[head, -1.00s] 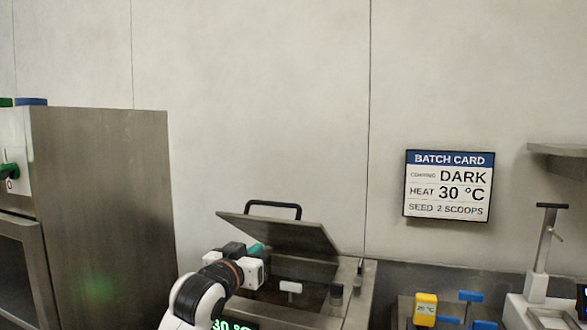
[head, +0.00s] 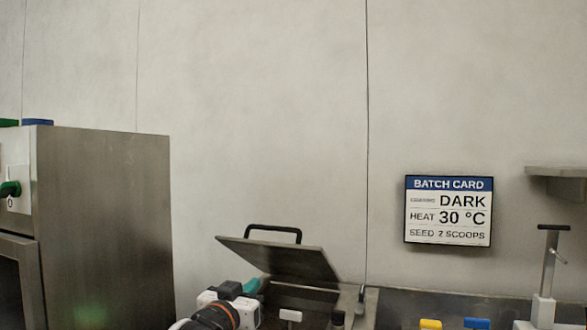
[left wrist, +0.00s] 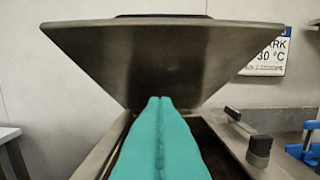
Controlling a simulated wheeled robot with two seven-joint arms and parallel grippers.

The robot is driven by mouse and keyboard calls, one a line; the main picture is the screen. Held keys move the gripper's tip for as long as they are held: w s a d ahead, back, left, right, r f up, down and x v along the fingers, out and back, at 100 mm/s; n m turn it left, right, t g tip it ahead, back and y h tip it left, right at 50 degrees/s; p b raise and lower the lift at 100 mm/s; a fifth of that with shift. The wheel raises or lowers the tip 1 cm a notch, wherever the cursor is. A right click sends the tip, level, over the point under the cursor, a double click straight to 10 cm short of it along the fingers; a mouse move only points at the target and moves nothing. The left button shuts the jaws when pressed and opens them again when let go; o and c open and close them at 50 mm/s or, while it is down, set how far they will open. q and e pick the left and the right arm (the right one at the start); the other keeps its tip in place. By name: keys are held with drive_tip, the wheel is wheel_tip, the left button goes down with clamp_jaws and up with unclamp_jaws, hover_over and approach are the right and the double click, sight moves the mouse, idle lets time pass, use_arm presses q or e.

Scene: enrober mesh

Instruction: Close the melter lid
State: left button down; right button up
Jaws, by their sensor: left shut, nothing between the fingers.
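The melter lid (head: 285,260) is a grey metal plate with a black handle (head: 272,229) on its upper side. It stands open, tilted above the melter (head: 371,305). My left gripper (head: 252,286) has teal fingers and sits below the raised lid, over the melter opening. In the left wrist view the shut, empty fingers (left wrist: 158,100) point toward the underside of the lid (left wrist: 160,60). I cannot tell whether the fingertips touch it. The melter's lower part is cut off in the head view. My right gripper is not in view.
A tall metal cabinet (head: 105,225) stands at the left. A batch card (head: 448,210) hangs on the wall. At the right are a stand with a black bar (head: 548,270), a wall shelf (head: 556,172), and yellow (head: 430,324) and blue (head: 477,323) items.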

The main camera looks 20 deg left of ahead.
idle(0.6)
use_arm(q)
wheel_tip(320, 180, up, 4)
drive_tip(key=w+p, duration=0.2)
drive_tip(key=p, duration=0.3)
drive_tip(key=s+r+b, duration=0.2)
drive_tip(key=s, duration=0.7)
wheel_tip(320, 180, up, 8)
drive_tip(key=f+g+p, duration=0.1)
drive_tip(key=g+p, duration=0.3)
drive_tip(key=p, duration=2.3)
hover_over(298, 246)
drive_tip(key=w, duration=0.1)
drive_tip(key=shift+w+a+r, duration=0.1)
drive_tip(key=shift+a+r, duration=0.15)
drive_tip(key=shift+s+f+p, duration=0.55)
drive_tip(key=shift+f, duration=0.35)
drive_tip(key=shift+s+f+p, duration=0.5)
drive_tip(key=shift+s+f, duration=0.05)
drive_tip(key=shift+f, duration=0.35)
